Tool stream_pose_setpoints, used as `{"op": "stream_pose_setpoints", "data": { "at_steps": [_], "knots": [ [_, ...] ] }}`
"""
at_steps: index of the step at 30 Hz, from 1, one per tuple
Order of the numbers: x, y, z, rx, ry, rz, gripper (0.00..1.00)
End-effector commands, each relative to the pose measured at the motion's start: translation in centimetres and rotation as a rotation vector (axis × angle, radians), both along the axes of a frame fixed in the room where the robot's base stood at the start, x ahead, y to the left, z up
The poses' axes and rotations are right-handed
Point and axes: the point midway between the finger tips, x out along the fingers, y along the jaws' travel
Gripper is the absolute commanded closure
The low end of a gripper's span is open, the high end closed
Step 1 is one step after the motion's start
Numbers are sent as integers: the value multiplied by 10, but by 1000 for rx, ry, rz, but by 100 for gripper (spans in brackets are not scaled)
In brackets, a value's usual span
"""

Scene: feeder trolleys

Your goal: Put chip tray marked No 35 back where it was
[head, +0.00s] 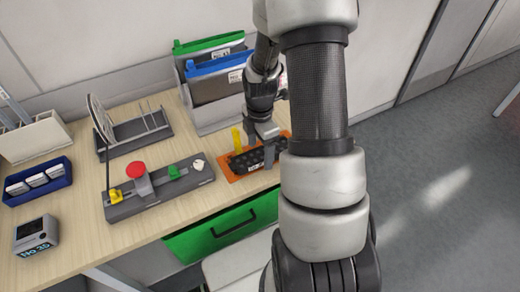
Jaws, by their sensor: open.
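A dark chip tray (245,162) with a yellow upright tab (237,138) lies on an orange mat (231,176) near the table's right front. No number can be read on it. My gripper (266,153) is open, low over the right part of this tray; I cannot tell whether its fingers touch it. My arm hides the mat's right side. A grey box with a display (36,236) at the front left shows a number that looks like No 35. A grey rack (218,118) at the back holds a green-topped file (208,43) and a blue-topped file (218,66).
A grey panel (160,189) with a red button and green and yellow parts stands left of the mat. Behind it is a disc rack (135,133). A blue box (38,181) and a beige bin (35,137) stand left. A green drawer (222,231) is below the table edge.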

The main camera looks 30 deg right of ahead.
Motion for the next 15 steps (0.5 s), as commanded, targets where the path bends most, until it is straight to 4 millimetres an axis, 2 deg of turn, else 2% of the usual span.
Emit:
{"op": "stream_pose_setpoints", "data": {
  "at_steps": [5,15],
  "knots": [
    [2,-1,26,-1,-5,-1,27],
    [1,0,101,-2,-5,-1,27]
  ]
}}
